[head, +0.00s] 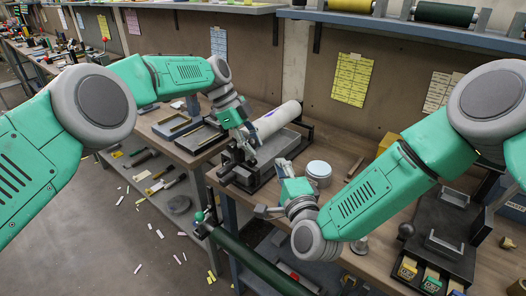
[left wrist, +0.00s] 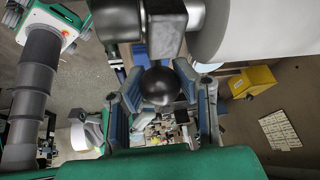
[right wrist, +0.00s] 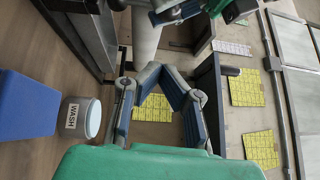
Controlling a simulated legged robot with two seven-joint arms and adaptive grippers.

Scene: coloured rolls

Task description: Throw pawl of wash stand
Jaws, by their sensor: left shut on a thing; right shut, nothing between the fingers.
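The wash stand (head: 292,152) is a dark frame on the bench, with a white roll (head: 280,119) lying across it. The roll also shows large at top right in the left wrist view (left wrist: 255,30). My left gripper (head: 249,143) is at the near left end of the stand. In the left wrist view its blue-padded fingers stand on both sides of a black ball knob (left wrist: 160,86) on a dark lever, apparently the pawl; the exact contact is partly hidden. My right gripper (head: 283,168) is shut and empty, in front of the stand's right side, with its fingertips together in the right wrist view (right wrist: 160,72).
A white tub (head: 319,171), labelled WASH in the right wrist view (right wrist: 80,117), stands close right of my right gripper. Dark trays (head: 200,136) lie left of the stand. A dark rack (head: 432,240) stands at lower right. A green rail (head: 250,258) runs below the bench front.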

